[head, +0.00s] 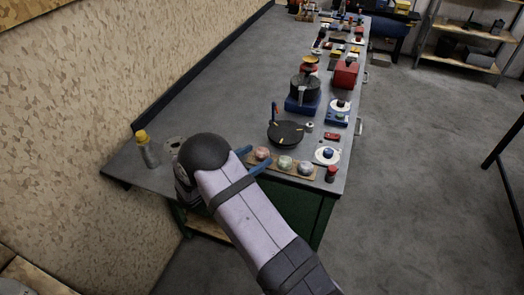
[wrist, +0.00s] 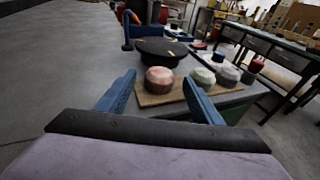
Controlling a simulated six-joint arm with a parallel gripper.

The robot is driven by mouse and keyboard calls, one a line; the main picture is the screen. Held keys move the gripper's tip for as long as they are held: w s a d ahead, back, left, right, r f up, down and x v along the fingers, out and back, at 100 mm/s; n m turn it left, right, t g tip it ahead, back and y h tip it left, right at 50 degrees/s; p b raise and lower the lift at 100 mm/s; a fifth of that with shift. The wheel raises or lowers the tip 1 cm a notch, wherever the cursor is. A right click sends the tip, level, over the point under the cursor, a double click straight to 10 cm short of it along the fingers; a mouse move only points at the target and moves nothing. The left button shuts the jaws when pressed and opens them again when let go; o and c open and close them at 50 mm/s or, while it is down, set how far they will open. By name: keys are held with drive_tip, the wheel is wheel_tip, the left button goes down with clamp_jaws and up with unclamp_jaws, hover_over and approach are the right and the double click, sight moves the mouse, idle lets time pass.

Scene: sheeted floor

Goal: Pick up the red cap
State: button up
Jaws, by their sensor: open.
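A wooden board (head: 274,167) lies near the bench's front edge with three round, cap-like pieces in a row. The left one is mottled red and white, most likely the red cap (head: 262,153); then come a green one (head: 285,162) and a blue-grey one (head: 305,168). My gripper (head: 259,157) is open with blue fingers, low over the bench at the board's left end. In the wrist view the red cap (wrist: 159,80) appears between the spread fingertips (wrist: 160,76), a little beyond them. I cannot tell whether either finger touches it.
A small red-topped jar (head: 331,173) stands right of the board at the bench corner. A black pan (head: 285,133) sits just behind the board, its blue handle upright. A yellow-capped bottle (head: 148,149) stands at left. The bench's middle left is clear.

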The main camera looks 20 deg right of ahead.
drive_tip(key=shift+x, duration=0.9)
drive_tip(key=c, duration=1.2)
drive_tip(key=shift+c, duration=0.2)
drive_tip(key=shift+r, duration=0.25)
